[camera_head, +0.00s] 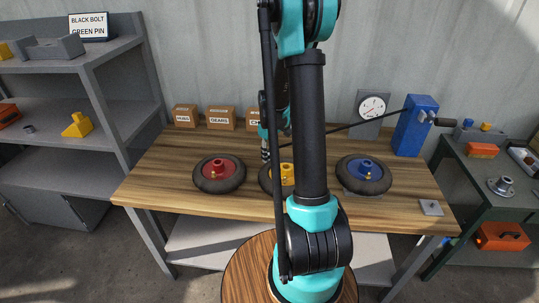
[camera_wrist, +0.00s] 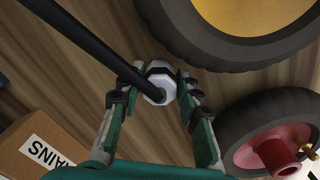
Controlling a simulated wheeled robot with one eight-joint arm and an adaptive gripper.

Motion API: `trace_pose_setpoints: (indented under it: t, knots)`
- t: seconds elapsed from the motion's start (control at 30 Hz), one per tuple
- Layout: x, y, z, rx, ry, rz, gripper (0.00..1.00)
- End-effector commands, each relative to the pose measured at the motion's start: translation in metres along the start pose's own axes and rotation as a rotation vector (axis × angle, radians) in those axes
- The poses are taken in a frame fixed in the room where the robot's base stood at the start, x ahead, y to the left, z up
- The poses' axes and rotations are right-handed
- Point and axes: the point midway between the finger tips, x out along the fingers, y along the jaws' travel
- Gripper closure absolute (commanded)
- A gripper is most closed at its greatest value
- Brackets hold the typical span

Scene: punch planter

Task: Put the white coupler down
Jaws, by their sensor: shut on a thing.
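The white coupler (camera_wrist: 158,84) is a small faceted piece between the two green fingers of my gripper (camera_wrist: 158,78) in the wrist view. My gripper is shut on it above the wooden bench top (camera_wrist: 95,60). Whether the coupler touches the wood cannot be told. A black rod (camera_wrist: 95,45) runs from the upper left to the coupler. In the head view my arm covers most of the gripper, which shows near the back of the bench (camera_head: 150,180), and the coupler is not clearly visible there.
A red-hub wheel (camera_head: 219,173), a yellow-hub wheel (camera_head: 287,174), partly hidden, and a blue-hub wheel (camera_head: 363,174) lie on the bench. Cardboard boxes (camera_head: 221,118) and a dial (camera_head: 372,107) stand behind. A black rod (camera_head: 375,119) reaches left from a blue crank stand (camera_head: 414,128).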

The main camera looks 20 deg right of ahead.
Motion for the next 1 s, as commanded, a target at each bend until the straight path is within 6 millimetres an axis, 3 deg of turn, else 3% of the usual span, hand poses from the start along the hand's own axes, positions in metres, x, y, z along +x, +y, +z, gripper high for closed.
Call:
trace_pose_setpoints:
  t: [0.3,0.33,0.5,0.83,1.0]
  knots:
    - [0.002,0.0,0.0,0.0,0.0,0.0,1.0]
    - [0.002,0.0,0.0,0.0,0.0,0.0,0.64]
    - [0.002,0.0,0.0,0.0,0.0,0.0,0.46]
    - [-0.001,0.0,0.0,0.0,0.0,0.0,0.46]
    - [-0.018,0.0,0.0,0.0,0.0,0.0,0.46]
